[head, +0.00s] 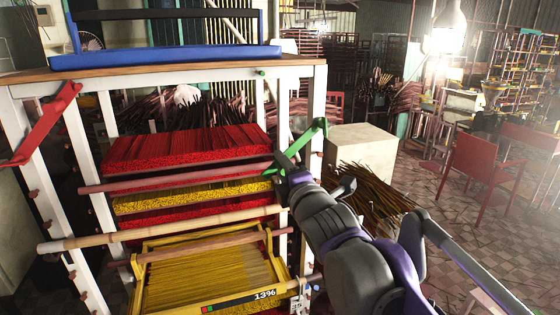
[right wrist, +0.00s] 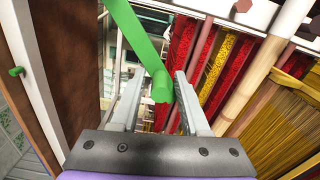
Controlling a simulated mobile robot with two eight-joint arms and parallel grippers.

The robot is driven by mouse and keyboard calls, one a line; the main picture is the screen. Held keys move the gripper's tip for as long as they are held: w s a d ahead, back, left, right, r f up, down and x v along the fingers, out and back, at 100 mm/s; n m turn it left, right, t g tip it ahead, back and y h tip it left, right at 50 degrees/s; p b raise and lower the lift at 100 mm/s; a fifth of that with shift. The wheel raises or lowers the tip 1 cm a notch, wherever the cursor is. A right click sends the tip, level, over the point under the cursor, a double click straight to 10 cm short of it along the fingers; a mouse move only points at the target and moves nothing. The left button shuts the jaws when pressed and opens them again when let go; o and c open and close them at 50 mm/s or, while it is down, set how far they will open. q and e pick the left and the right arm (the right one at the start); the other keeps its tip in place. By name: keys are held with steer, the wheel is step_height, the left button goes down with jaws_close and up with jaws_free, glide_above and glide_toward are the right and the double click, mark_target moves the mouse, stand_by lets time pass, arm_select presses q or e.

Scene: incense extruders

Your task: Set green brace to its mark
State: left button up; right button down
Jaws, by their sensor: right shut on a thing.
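The green brace (head: 305,143) is a flat bar beside the upper right post of the white rack (head: 317,100), tilted up to the right. My right gripper (head: 284,172) is shut on its lower end. In the right wrist view the green brace (right wrist: 137,38) runs from the top edge down to a rounded end between the two fingers of the right gripper (right wrist: 158,95). My left gripper is out of view.
A red brace (head: 44,124) slants across the rack's left corner. Bundles of red sticks (head: 185,148) and yellow sticks (head: 190,195) lie inside the rack behind wooden rollers (head: 165,229). A pale block (head: 362,150) and dark sticks (head: 370,195) stand right of the rack.

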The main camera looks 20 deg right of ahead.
steer(key=shift+d+f, duration=0.15)
steer(key=shift+f, duration=0.2)
steer(key=c, duration=0.7)
jaws_free()
steer(key=shift+r, duration=0.1)
steer(key=s, duration=0.5)
steer(key=s+b, duration=0.1)
steer(key=s, duration=0.4)
steer(key=shift+s+d, duration=0.2)
steer(key=shift+s, duration=0.2)
